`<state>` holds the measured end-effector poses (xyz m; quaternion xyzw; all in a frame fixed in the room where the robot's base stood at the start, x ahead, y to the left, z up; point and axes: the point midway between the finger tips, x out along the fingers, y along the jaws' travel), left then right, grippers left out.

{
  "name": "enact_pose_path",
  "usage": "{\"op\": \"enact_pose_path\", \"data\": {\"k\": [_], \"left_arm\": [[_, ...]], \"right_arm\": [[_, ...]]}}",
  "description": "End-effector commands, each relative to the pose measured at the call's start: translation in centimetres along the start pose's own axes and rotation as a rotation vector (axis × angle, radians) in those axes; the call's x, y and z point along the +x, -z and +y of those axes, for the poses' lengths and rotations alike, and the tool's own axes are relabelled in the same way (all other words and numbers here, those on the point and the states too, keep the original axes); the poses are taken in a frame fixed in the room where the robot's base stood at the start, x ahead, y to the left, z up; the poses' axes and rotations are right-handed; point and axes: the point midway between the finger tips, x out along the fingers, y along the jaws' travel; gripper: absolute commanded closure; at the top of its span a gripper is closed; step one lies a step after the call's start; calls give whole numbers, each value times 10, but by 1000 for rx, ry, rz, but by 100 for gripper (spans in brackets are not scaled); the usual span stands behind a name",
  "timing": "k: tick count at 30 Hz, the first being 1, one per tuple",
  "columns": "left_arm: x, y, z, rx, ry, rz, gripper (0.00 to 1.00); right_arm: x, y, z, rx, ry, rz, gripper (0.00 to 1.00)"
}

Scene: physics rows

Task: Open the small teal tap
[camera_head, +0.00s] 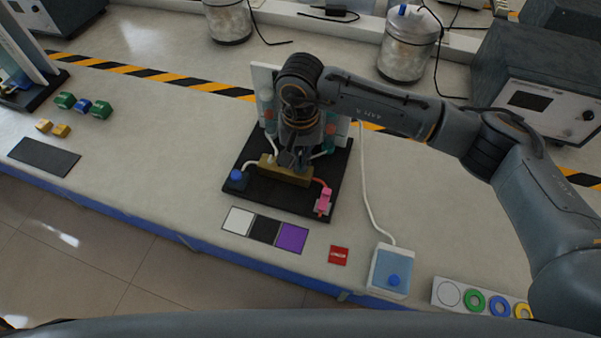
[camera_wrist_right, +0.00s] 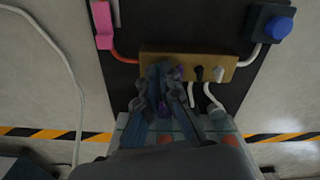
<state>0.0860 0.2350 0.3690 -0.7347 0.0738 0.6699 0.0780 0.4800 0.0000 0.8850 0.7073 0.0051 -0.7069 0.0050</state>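A brass block (camera_head: 285,172) with several small taps stands on a black board (camera_head: 262,198). It also shows in the wrist view (camera_wrist_right: 228,62), with purple (camera_wrist_right: 179,72), black (camera_wrist_right: 199,73) and white (camera_wrist_right: 218,74) tap handles. I cannot make out the small teal tap; my fingers cover the part of the block beside the purple handle. My right gripper (camera_head: 292,160) points down over the block, and in the wrist view its fingertips (camera_wrist_right: 163,70) reach the block close together. Whether they hold anything is hidden. My left gripper is not in view.
A blue button box (camera_head: 237,180) and a pink switch (camera_head: 324,200) flank the block. White, black and purple squares (camera_head: 292,237) lie in front, near a red label (camera_head: 338,255). A blue-button box (camera_head: 390,270) sits at the table's front edge. Hoses run behind the block.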

Motion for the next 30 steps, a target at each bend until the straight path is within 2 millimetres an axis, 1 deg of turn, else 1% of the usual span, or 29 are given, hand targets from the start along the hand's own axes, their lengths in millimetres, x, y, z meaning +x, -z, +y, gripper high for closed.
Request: {"op": "enact_pose_path", "data": {"k": [1,6,10,18,20,23,29,30], "left_arm": [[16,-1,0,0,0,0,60],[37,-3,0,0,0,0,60],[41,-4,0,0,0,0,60],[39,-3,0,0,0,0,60],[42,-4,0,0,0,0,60],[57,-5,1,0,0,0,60],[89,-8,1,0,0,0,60],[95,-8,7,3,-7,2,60]], "right_arm": [[8,1,1,-48,-2,4,100],[6,1,0,-210,-2,2,100],[3,0,0,-273,-1,0,100],[1,-1,0,-280,-1,-2,100],[2,0,0,-290,-1,-1,100],[6,0,0,-358,-2,1,100],[8,0,0,-596,-3,2,100],[8,0,0,-648,-3,2,100]]}}
